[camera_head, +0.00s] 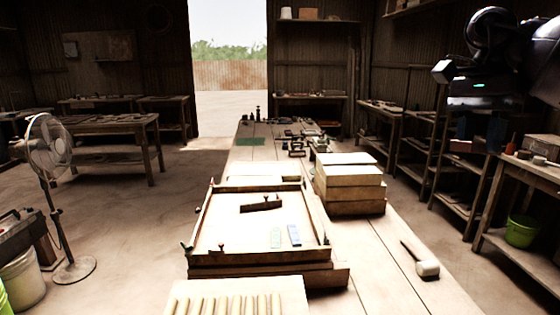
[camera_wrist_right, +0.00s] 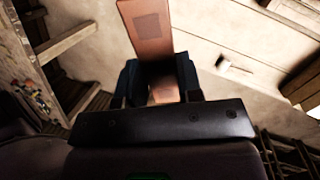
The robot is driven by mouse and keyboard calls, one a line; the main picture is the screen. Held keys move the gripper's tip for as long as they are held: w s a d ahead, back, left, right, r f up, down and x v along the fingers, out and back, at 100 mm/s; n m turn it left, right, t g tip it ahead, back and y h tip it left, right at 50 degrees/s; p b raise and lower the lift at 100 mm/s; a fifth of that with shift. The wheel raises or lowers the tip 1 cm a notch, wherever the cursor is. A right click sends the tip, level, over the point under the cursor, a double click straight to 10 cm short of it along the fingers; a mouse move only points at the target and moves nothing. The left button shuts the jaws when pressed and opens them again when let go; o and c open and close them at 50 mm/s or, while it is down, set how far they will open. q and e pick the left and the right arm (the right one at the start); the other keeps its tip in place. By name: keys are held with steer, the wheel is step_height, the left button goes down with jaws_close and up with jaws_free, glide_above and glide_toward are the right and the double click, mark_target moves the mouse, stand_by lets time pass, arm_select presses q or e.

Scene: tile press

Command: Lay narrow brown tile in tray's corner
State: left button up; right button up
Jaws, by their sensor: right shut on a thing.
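The narrow brown tile (camera_wrist_right: 150,38) is held between the dark blue fingers of my right gripper (camera_wrist_right: 160,80) in the right wrist view. In the head view my right gripper (camera_head: 481,136) is raised at the upper right, well away from the tray; the tile is hard to make out there. The wooden tray (camera_head: 203,225) lies on the long bench. A dark brown block with a knob (camera_head: 261,204) lies farther back in the tray. My left gripper is not in view.
A stack of wooden boxes (camera_head: 350,190) stands right of the tray. A mallet (camera_head: 424,263) lies on the bench at the right front. A ribbed board (camera_head: 235,298) lies before the tray. A fan (camera_head: 60,200) stands at the left.

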arm_select(q)
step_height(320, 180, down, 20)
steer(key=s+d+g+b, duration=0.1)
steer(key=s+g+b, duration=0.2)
steer(key=b, duration=1.4)
arm_select(e)
steer(key=s+a+f+n+t, duration=0.1)
steer(key=a+f+n, duration=0.3)
steer(key=f, duration=1.2)
steer(key=s+a+f+n+t+h, duration=0.1)
steer(key=s+a+f+n, duration=0.2)
steer(key=f, duration=1.4)
steer(key=a+f+n+t, duration=0.1)
steer(key=a+f+n, duration=0.35)
steer(key=f, duration=1.15)
arm_select(q)
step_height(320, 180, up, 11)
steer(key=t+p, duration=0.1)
steer(key=p, duration=1.4)
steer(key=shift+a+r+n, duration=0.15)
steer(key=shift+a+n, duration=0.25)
arm_select(e)
step_height(320, 180, up, 12)
steer(key=s, duration=0.2)
steer(key=shift+s+d+r+n, duration=0.2)
steer(key=shift+s+d+n, duration=0.05)
steer(key=shift+d+n, duration=0.1)
steer(key=shift+f, duration=0.1)
